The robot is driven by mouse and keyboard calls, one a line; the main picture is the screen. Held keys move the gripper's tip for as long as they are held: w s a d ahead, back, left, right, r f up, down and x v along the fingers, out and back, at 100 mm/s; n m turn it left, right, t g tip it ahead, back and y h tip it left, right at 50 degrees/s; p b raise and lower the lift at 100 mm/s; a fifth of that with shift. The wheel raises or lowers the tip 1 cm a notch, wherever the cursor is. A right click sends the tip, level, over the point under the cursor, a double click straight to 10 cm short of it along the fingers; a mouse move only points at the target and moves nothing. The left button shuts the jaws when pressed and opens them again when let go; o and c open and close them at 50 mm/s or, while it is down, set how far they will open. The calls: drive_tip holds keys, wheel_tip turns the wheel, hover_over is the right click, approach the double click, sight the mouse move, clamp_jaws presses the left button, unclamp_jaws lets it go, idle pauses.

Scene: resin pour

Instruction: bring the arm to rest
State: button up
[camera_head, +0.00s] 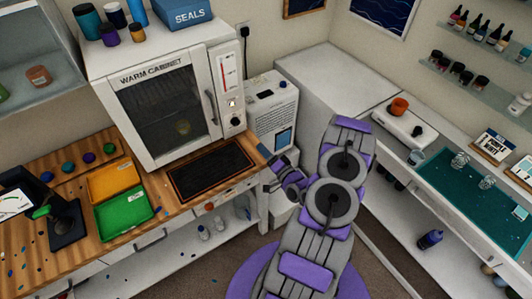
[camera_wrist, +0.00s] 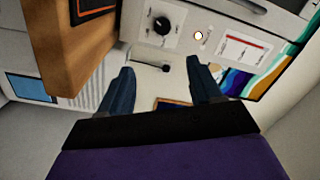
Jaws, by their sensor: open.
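My gripper (camera_head: 268,180) is at the end of my grey and purple arm, just off the right end of the wooden bench in the head view. In the wrist view my gripper (camera_wrist: 164,90) shows two dark blue fingers held apart with nothing between them. Beyond the fingers are the warm cabinet's dial (camera_wrist: 162,25) and its light front. In the head view the warm cabinet (camera_head: 200,70) has its door shut, with a small yellowish item (camera_head: 183,127) behind the glass.
A white machine (camera_head: 272,110) stands behind my gripper. A dark mat (camera_head: 211,171), a yellow tray (camera_head: 112,180) and a green tray (camera_head: 124,212) lie on the bench. At right, a counter holds a teal mat (camera_head: 470,192), clear cups and an orange bowl (camera_head: 399,106).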

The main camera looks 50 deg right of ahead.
drive_tip(key=shift+w, duration=0.1)
idle(0.3)
